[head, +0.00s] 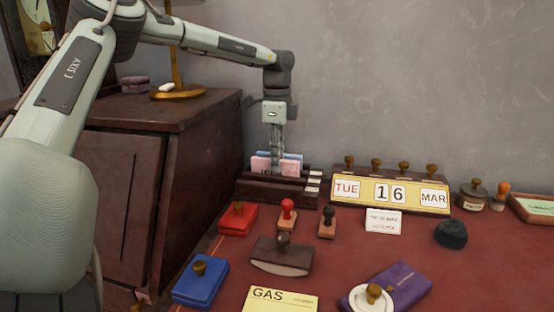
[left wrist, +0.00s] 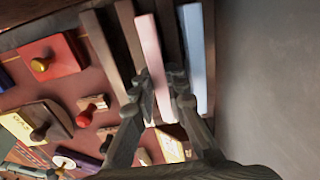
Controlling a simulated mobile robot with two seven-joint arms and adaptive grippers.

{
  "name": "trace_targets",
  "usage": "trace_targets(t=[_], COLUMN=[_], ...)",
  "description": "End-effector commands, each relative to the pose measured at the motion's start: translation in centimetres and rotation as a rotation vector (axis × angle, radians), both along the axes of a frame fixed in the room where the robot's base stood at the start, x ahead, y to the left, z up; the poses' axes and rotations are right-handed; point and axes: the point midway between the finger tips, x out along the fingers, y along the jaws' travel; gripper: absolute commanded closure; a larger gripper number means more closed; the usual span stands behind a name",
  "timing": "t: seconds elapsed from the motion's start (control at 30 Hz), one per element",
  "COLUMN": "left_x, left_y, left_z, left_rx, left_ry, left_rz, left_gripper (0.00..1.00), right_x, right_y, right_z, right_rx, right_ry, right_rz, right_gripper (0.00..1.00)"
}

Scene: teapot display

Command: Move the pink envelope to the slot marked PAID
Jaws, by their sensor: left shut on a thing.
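The pink envelope (head: 260,163) stands upright in a dark wooden letter rack (head: 270,187) at the back left of the desk. My left gripper (head: 276,168) reaches down from above and is shut on it. In the left wrist view, the pink envelope (left wrist: 149,45) runs between my left fingers (left wrist: 160,82). A light blue envelope (head: 292,157) stands behind it in the rack and shows beside it in the left wrist view (left wrist: 193,45). Small white labels (head: 314,181) sit at the rack's right end; their words are too small to read.
A calendar block (head: 390,194) stands right of the rack. Red (head: 238,219) and blue (head: 200,280) ink pads, several stamps and a blotter (head: 281,257) lie in front. A wooden cabinet (head: 165,160) is at left; the grey wall is close behind.

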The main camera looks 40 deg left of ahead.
Motion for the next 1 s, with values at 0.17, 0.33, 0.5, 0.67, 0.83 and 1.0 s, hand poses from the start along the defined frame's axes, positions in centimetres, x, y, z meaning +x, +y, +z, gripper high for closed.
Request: trace_targets(t=[0.17,0.33,0.5,0.67,0.83,1.0], left_x=[0.0,0.0,0.0,0.0,0.1,0.1], left_y=[0.0,0.0,0.0,0.0,0.1,0.0], left_z=[-0.2,-0.2,-0.2,0.1,2.3,6.2], left_rx=[0.000,0.000,0.000,0.000,0.003,0.002], left_ry=[0.000,0.000,0.000,0.000,-0.003,-0.004], left_rz=[0.000,0.000,0.000,0.000,0.001,0.002], left_gripper=[1.00,0.78,0.78,0.78,0.78,0.78], right_x=[0.0,0.3,0.2,0.0,-0.5,-0.3], right_y=[0.0,0.2,0.2,0.1,0.1,0.2], right_z=[-0.1,1.1,1.0,0.9,-0.4,-0.1], right_rx=[-0.001,0.000,0.000,0.000,0.003,0.003], right_ry=[0.001,-0.016,-0.014,-0.008,0.012,0.004], right_rz=[0.000,0.001,0.001,0.001,-0.003,-0.002], right_gripper=[0.20,0.20,0.20,0.20,0.20,0.20])
